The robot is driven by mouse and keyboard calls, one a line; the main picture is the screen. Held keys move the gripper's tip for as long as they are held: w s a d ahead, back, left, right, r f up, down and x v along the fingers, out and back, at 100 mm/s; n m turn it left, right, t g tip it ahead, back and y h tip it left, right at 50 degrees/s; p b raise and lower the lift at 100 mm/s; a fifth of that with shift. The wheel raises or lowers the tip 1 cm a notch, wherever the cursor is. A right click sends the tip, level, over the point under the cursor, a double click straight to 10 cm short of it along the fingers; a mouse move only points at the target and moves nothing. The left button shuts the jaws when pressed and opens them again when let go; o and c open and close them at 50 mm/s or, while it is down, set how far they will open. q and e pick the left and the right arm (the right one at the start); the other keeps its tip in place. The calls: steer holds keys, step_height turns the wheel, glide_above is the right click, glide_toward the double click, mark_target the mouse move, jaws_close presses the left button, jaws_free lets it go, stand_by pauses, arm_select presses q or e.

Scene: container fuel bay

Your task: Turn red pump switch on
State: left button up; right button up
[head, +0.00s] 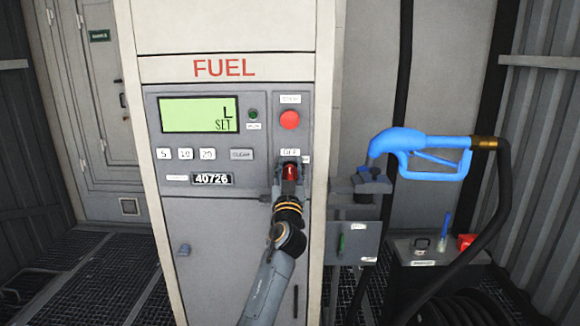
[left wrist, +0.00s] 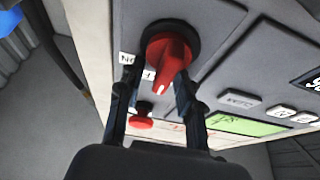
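The red pump switch (head: 290,171) is a rotary knob on a dark round base, low on the right part of the FUEL pump panel. In the left wrist view the red knob (left wrist: 174,58) shows large, with its white pointer mark toward the red button side. In the head view an OFF label (head: 290,152) sits just above the switch. My left gripper (head: 288,187) is at the switch. In the wrist view its two fingers (left wrist: 158,88) stand apart on either side of the knob, with a gap visible at the left finger. My right gripper is not in view.
A round red button (head: 289,120) is above the switch. The green display (head: 197,115) reads L and SET, with several keys below. A blue fuel nozzle (head: 415,143) with a black hose stands to the right of the pump. Grated floor shows at the left.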

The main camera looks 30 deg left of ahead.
arm_select(q)
jaws_close()
